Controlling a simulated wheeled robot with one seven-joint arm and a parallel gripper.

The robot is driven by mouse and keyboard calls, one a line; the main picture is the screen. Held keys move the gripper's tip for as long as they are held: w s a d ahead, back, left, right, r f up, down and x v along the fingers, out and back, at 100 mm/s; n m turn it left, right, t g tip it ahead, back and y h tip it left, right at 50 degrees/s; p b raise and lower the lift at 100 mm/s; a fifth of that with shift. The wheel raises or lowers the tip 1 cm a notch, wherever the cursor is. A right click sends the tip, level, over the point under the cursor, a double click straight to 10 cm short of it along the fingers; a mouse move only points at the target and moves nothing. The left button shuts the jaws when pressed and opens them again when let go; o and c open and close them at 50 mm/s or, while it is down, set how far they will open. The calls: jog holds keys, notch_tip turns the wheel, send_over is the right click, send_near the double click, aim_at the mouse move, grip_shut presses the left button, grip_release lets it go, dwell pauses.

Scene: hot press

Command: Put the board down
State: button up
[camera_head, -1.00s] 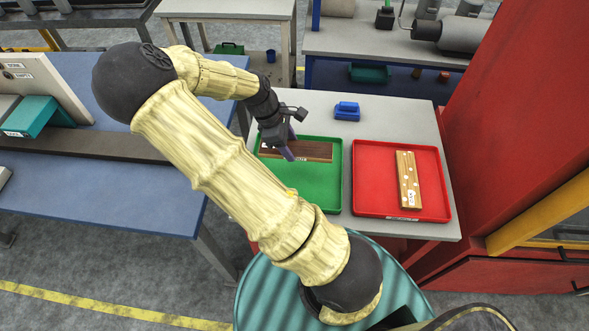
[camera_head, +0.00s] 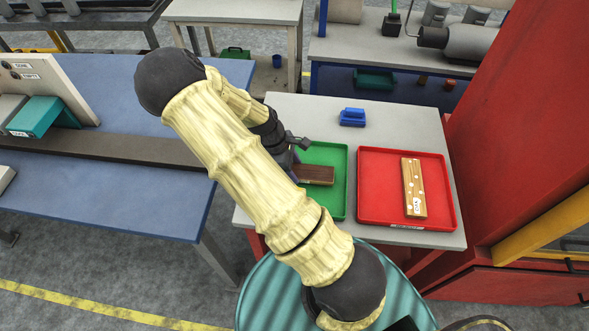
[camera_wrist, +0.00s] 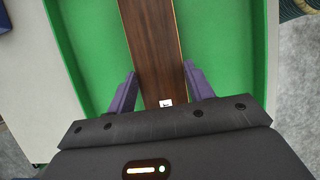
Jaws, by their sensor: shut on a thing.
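A dark brown wooden board (camera_head: 316,174) is over the green tray (camera_head: 324,215), with its left part hidden behind my arm. In the wrist view the board (camera_wrist: 154,45) runs lengthwise between my two purple fingers, with a small white label at its near end. My gripper (camera_wrist: 159,71) is shut on the board by its long sides. In the head view the fingers are mostly hidden by my arm. I cannot tell whether the board touches the tray floor (camera_wrist: 222,40) or hangs just above it.
A red tray (camera_head: 380,200) with a light wooden board (camera_head: 413,185) lies to the right on the same white table. A blue block-like object (camera_head: 352,117) stands behind the trays. A tall red machine (camera_head: 500,130) is at the right. A blue bench (camera_head: 130,110) is at the left.

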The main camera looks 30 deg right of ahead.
jog(key=shift+s+f, duration=0.1)
jog(key=shift+f, duration=0.6)
jog(key=o, duration=1)
jog(key=shift+f, duration=0.1)
jog(key=v, duration=1.2)
jog(key=shift+p, duration=0.3)
